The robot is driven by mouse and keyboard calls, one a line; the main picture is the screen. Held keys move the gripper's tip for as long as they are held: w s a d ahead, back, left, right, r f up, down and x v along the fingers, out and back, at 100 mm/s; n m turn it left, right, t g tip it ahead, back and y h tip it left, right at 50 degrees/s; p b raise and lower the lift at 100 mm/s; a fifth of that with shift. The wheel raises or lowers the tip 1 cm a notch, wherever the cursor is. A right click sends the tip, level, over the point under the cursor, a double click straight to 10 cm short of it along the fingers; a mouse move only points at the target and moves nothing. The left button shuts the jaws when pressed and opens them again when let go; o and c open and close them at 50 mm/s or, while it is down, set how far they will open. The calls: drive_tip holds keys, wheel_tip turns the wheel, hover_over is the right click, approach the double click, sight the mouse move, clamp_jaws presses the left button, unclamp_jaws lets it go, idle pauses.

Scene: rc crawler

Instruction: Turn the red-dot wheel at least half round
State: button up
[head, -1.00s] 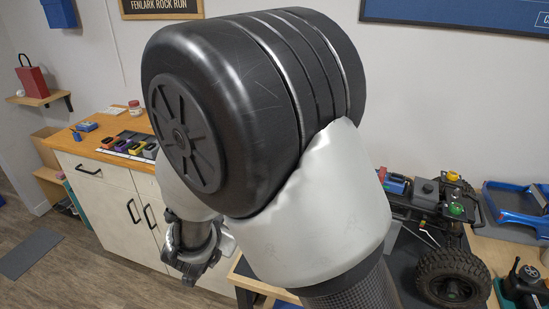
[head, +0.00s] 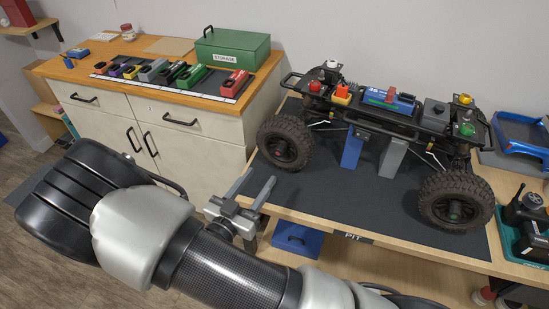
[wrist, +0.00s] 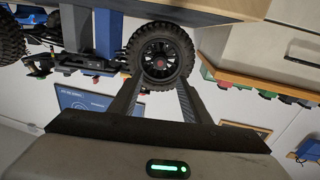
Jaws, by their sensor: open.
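The crawler (head: 395,114) stands on a dark mat on the bench, its chassis raised on blue and grey blocks. Its red-dot wheel (head: 285,143) is the left near one, a black knobbly tyre with a small reddish hub centre. It also shows in the wrist view (wrist: 160,54), with the red dot at its middle. My gripper (head: 254,187) is open and empty at the bench's left edge, in front of and below that wheel.
The other near wheel (head: 455,203) has a green centre. The bench edge (head: 330,233) lies close to my gripper. A cabinet (head: 195,135) with a green storage box (head: 233,54) stands at the left. Radio gear (head: 525,212) and a blue tray (head: 520,140) are at the right.

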sight(277, 153)
drive_tip(key=x, duration=1)
clamp_jaws()
